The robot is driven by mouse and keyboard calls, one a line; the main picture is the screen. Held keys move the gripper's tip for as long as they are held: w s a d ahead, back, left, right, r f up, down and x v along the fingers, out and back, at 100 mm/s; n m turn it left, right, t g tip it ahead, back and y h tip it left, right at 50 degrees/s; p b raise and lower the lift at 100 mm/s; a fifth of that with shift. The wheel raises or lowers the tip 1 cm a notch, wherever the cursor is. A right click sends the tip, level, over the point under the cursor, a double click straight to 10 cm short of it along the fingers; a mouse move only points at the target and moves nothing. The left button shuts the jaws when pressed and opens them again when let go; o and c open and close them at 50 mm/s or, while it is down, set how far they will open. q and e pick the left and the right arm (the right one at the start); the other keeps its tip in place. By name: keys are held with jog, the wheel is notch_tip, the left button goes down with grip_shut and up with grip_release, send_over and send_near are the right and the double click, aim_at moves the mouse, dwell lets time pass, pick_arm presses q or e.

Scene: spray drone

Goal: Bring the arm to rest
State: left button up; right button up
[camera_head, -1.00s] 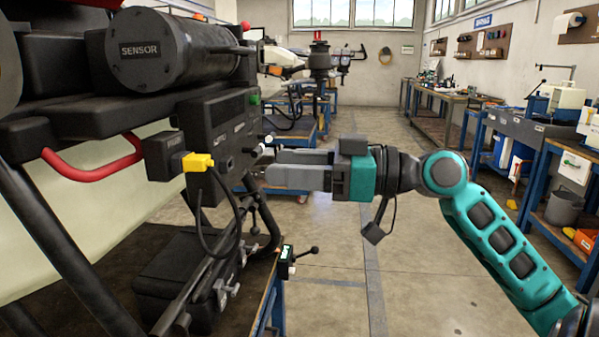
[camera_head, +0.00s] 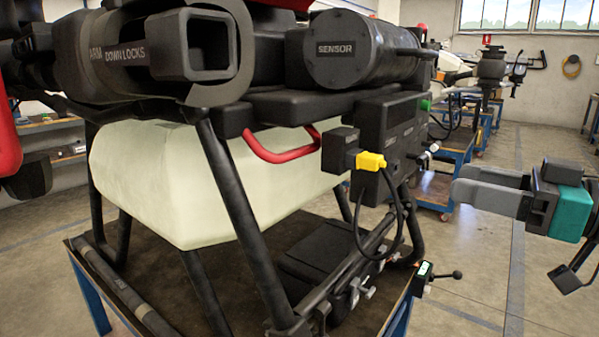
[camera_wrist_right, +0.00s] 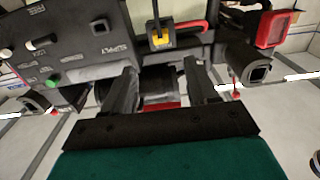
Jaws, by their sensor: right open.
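My right gripper (camera_head: 463,184) is at the right of the head view, level, with its grey fingers pointing left toward the drone's black control panel (camera_head: 372,122). It is open and empty, with a gap between the fingertips and the panel's side. In the right wrist view, the two dark fingers (camera_wrist_right: 160,84) stand apart, with the panel (camera_wrist_right: 75,50) behind and to the left. The yellow plug (camera_head: 370,161) sits in a black connector on the panel; it also shows in the right wrist view (camera_wrist_right: 160,38). My left gripper is not in view.
The spray drone with its pale tank (camera_head: 180,185) and black sensor cylinder (camera_head: 345,50) fills the left and middle, on a dark-topped stand (camera_head: 240,310). A small lever (camera_head: 445,274) juts from the stand's right edge. Open floor (camera_head: 465,300) lies below my gripper.

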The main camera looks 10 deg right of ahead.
jog(key=w+d+f+m+h+p, duration=0.1)
jog(key=w+f+m+h+p, duration=0.2)
jog(key=f, duration=0.9)
jog(key=d+f+m+h+p, duration=0.15)
jog(key=f+m+h, duration=0.3)
jog(key=f, duration=0.75)
jog(key=s+a+f+g+p, duration=0.1)
jog(key=s+a+f, duration=0.2)
jog(key=a+f, duration=0.1)
jog(key=s+a+f+n+g+h+p, duration=0.1)
jog(key=s+a+f+p, duration=0.1)
jog(key=s+a+f, duration=0.2)
jog(key=s+a+f+h+p, duration=0.1)
jog(key=s+a+f, duration=0.3)
jog(key=a+f, duration=0.2)
jog(key=shift+s+a+n+g, duration=0.15)
jog(key=shift+a+n+g, duration=0.2)
jog(key=shift+a+g, duration=0.05)
jog(key=shift+s+a+f, duration=0.1)
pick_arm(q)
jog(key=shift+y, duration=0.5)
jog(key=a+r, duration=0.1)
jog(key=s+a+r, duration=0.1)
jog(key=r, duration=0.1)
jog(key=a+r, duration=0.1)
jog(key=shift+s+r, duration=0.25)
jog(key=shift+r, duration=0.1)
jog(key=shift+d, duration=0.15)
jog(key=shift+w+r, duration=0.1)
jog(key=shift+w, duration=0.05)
